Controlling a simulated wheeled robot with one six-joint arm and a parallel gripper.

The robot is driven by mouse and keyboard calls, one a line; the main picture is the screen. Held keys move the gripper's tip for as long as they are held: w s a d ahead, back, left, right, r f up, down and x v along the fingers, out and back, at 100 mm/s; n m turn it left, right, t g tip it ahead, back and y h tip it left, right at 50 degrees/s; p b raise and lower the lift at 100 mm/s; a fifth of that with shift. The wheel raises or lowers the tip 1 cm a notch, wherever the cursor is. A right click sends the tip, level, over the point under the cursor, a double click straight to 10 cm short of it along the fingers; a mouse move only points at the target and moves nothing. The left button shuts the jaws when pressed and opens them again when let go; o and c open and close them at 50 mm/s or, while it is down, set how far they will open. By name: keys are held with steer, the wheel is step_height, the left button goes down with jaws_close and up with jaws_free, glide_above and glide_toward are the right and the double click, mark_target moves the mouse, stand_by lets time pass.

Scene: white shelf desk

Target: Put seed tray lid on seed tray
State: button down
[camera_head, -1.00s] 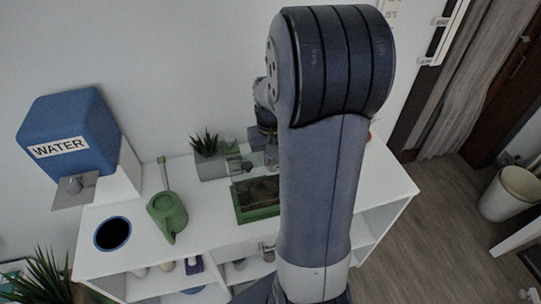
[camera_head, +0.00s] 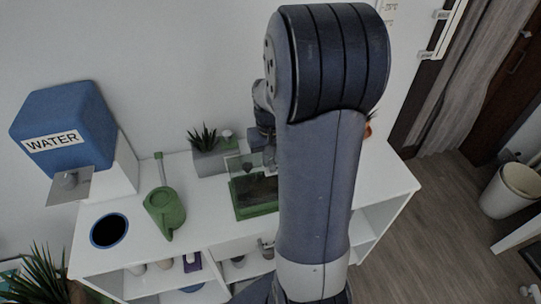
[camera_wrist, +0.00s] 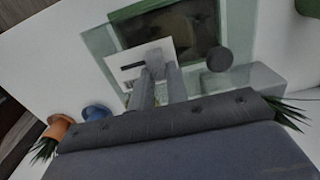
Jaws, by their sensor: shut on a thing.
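The green seed tray (camera_head: 243,211) with dark soil stands on the white shelf desk, partly hidden by my arm. It also shows at the top of the wrist view (camera_wrist: 124,14). The clear seed tray lid (camera_head: 236,163) is at the tray's back side in the head view. In the wrist view the see-through lid (camera_wrist: 97,44) overlaps the tray, shifted towards my gripper. My gripper (camera_wrist: 160,72) is shut on the lid, beside a white label. The exact grip and the gap between lid and tray are hard to tell.
A grey planter (camera_head: 210,161) stands behind the tray. A green watering can (camera_head: 165,211) and a round dark hole (camera_head: 109,231) are to the left, near the blue water tank (camera_head: 66,130). An orange pot (camera_wrist: 57,128) and blue pot (camera_wrist: 96,112) show in the wrist view.

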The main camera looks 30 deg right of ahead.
steer(key=shift+f+b, duration=1.4)
steer(key=shift+f, duration=0.75)
steer(key=c, duration=1.3)
jaws_free()
step_height(320, 180, up, 11)
steer(key=shift+f, duration=0.1)
step_height(320, 180, down, 11)
steer(key=shift+r, duration=0.15)
steer(key=shift+r+p, duration=1.2)
steer(key=shift+r, duration=0.35)
